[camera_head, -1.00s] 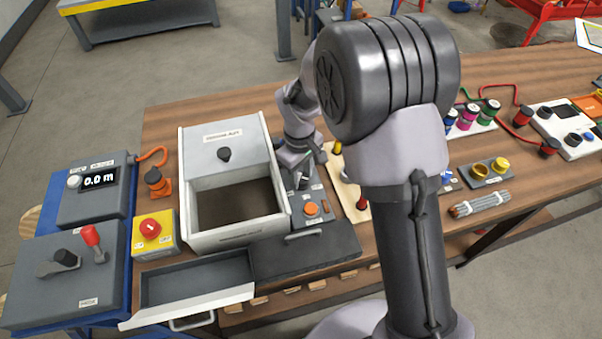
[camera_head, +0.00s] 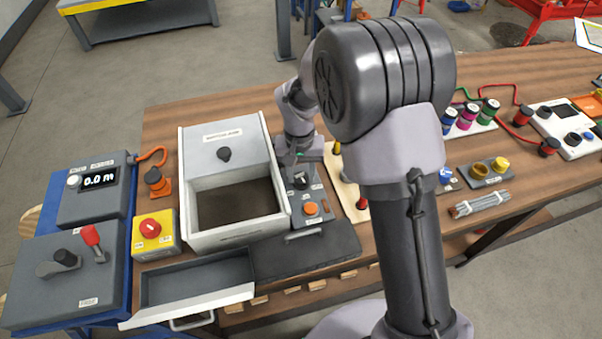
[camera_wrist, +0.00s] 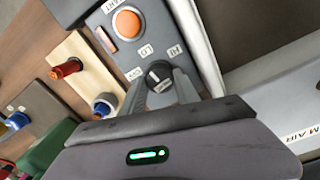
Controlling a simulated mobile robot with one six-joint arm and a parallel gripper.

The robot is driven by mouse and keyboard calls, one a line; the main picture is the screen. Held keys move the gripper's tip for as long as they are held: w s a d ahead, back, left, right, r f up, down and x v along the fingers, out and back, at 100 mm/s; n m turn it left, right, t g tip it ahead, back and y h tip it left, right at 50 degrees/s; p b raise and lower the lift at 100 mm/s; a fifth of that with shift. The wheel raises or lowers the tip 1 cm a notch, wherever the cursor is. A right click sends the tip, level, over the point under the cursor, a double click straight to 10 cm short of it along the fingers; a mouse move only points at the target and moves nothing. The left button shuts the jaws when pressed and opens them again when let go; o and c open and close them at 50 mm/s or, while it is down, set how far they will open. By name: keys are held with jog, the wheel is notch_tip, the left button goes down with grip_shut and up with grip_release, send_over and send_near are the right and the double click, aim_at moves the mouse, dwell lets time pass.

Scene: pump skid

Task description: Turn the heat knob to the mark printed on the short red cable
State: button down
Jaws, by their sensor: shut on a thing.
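The heat knob (camera_head: 301,181) is a small black knob on a grey panel (camera_head: 325,222), behind an orange button. Red cables run at the right of the bench; one red cable (camera_head: 522,135) lies between two red-and-black plugs. I cannot make out a printed mark on any cable.
A grey-white open box (camera_head: 188,215) stands left of the panel, with a pulled-out drawer (camera_head: 195,280) in front. A wooden board (camera_head: 345,185) with coloured parts is close on the right. A yellow box with a red knob (camera_head: 150,228) is at the left.

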aim_at(300, 176)
jog(key=shift+m, duration=0.8)
jog(key=c, duration=0.9)
grip_release()
notch_tip(300, 176, up, 17)
jog(key=p, duration=0.6)
jog(key=shift+a+r, duration=0.2)
